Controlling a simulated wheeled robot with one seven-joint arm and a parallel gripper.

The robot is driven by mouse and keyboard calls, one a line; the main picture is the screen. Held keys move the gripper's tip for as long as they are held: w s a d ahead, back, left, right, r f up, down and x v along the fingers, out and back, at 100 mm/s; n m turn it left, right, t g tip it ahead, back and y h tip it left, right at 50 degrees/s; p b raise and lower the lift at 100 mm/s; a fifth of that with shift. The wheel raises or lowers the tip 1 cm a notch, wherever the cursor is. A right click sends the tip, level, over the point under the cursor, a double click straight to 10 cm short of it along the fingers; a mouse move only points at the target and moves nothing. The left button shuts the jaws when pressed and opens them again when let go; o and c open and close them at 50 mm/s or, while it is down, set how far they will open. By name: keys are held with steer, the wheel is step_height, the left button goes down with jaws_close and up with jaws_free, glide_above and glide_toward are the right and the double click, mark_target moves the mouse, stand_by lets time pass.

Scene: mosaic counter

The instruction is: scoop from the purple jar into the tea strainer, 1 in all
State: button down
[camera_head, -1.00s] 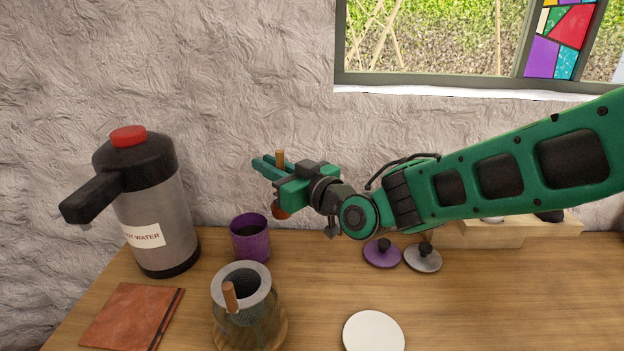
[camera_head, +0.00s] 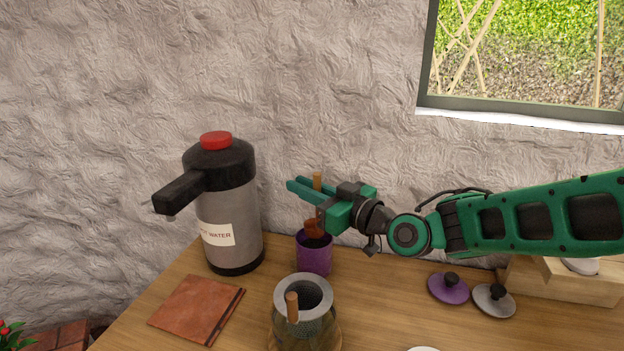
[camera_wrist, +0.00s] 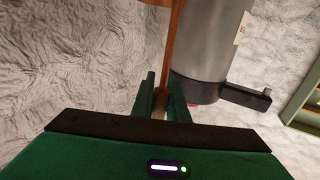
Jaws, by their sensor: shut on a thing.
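The purple jar (camera_head: 314,256) stands open on the counter, with dark contents partly visible inside. My gripper (camera_head: 310,188) is above the jar, shut on the wooden handle of a scoop (camera_head: 317,180). The scoop's reddish-brown bowl (camera_head: 314,228) hangs below the fingers at the jar's mouth; I cannot tell whether it is inside the rim or holds anything. In the wrist view the handle (camera_wrist: 174,48) runs between the two green fingers (camera_wrist: 161,100). The tea strainer (camera_head: 304,292) has a grey ring, mesh and a wooden handle, and sits in a glass vessel in front of the jar.
A hot water dispenser (camera_head: 229,215) stands left of the jar. A brown leather-like book (camera_head: 197,308) lies at the front left. A purple lid (camera_head: 448,289) and a grey lid (camera_head: 494,300) lie to the right, near a wooden box (camera_head: 560,280). Counter between strainer and lids is clear.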

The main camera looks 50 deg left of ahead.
mark_target(305, 224)
steer(key=shift+f, duration=3.8)
step_height(305, 224, up, 10)
